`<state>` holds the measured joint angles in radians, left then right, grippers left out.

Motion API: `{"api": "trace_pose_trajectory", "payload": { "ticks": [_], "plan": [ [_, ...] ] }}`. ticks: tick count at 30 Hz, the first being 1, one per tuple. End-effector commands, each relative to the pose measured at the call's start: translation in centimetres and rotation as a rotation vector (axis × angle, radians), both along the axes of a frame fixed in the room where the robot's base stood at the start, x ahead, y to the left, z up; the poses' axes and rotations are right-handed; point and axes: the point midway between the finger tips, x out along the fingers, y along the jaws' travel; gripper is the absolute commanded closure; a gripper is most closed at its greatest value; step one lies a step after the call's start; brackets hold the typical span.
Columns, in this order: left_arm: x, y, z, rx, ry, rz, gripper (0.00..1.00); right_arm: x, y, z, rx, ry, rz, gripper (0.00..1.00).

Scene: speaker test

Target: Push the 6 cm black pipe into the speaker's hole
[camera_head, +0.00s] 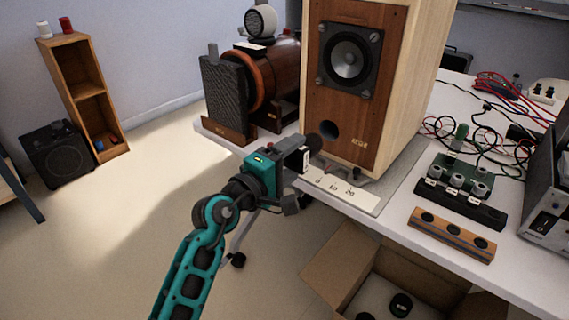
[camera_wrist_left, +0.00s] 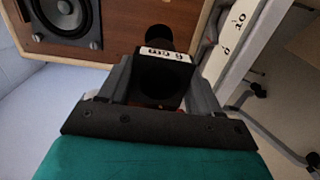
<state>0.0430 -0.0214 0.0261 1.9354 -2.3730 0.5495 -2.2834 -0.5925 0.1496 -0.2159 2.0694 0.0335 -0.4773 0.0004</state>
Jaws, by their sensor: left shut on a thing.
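The wooden speaker (camera_head: 385,120) stands on the table with a cone above and a round dark hole (camera_head: 328,130) low on its brown front. My left gripper (camera_head: 299,158) is shut on the black pipe (camera_head: 314,143), just in front of the speaker and slightly below left of the hole. The hole still shows open beside the pipe's end. In the left wrist view the pipe (camera_wrist_left: 165,78) lies between the fingers, with a white label (camera_wrist_left: 165,54) that seems to read 6 cm. Whether the pipe touches the speaker is unclear. My right gripper is out of view.
A white marked strip (camera_head: 340,188) lies in front of the speaker at the table (camera_head: 408,232) edge. A wooden block with holes (camera_head: 452,236) and a circuit board (camera_head: 462,172) sit right. An open cardboard box (camera_head: 345,258) stands below. A brown horn-type speaker (camera_head: 277,80) is left.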

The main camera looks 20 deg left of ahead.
Motion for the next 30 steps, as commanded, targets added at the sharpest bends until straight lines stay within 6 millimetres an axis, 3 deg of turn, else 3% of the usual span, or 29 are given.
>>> {"api": "trace_pose_trajectory", "payload": {
  "ticks": [15, 30],
  "plan": [
    [3.7, -1.4, 0.1, 0.002, -0.001, -0.002, 0.73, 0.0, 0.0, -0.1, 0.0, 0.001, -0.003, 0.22],
    [4.4, -1.7, 0.1, 0.001, 0.0, -0.001, 0.73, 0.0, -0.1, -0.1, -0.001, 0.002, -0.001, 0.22]
  ]
}}
